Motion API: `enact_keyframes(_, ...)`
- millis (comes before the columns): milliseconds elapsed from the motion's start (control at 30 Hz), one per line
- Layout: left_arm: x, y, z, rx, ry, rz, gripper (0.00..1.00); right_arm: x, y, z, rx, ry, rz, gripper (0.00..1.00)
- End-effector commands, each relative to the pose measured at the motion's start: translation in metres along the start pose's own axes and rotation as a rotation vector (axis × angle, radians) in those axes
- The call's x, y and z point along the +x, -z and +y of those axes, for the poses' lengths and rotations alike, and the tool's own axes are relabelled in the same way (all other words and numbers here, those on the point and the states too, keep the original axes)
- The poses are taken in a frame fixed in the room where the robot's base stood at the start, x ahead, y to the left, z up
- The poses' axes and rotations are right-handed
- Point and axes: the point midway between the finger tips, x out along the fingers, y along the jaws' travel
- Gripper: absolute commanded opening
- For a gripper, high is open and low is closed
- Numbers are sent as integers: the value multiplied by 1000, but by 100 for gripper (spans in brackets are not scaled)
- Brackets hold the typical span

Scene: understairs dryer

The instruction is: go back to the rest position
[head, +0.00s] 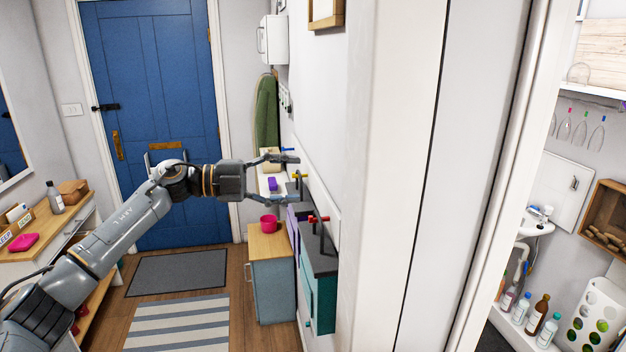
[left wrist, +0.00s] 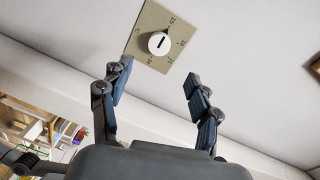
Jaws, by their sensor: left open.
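My left arm reaches in from the left in the head view. My left gripper (head: 297,179) is open and empty, held near the wall on the right of the hallway, above a blue-grey cabinet (head: 272,285). In the left wrist view the open fingers (left wrist: 158,78) point toward a beige plate with a white round dial (left wrist: 158,43). The plate lies beyond the fingertips, and nothing is between the fingers. My right gripper is in neither view.
Pegs with coloured ends (head: 318,219) stick out near the gripper, above a teal box (head: 319,290). A pink mug (head: 269,223) stands on the cabinet. A wall edge (head: 400,180) is close on the right. The floor by the striped rug (head: 180,322) is open.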

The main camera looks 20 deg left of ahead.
Motion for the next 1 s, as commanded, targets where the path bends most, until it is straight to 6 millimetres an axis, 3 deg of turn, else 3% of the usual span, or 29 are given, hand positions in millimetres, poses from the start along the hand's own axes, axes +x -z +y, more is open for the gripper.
enact_keyframes(200,-17,0,0,0,0,0,62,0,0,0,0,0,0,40)
enact_keyframes(733,-17,-2,3,-6,5,-1,62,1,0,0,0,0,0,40)
enact_keyframes(867,-5,-22,35,-75,61,-22,62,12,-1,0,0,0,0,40)
enact_keyframes(1000,14,-70,112,-236,184,-111,62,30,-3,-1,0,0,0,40)
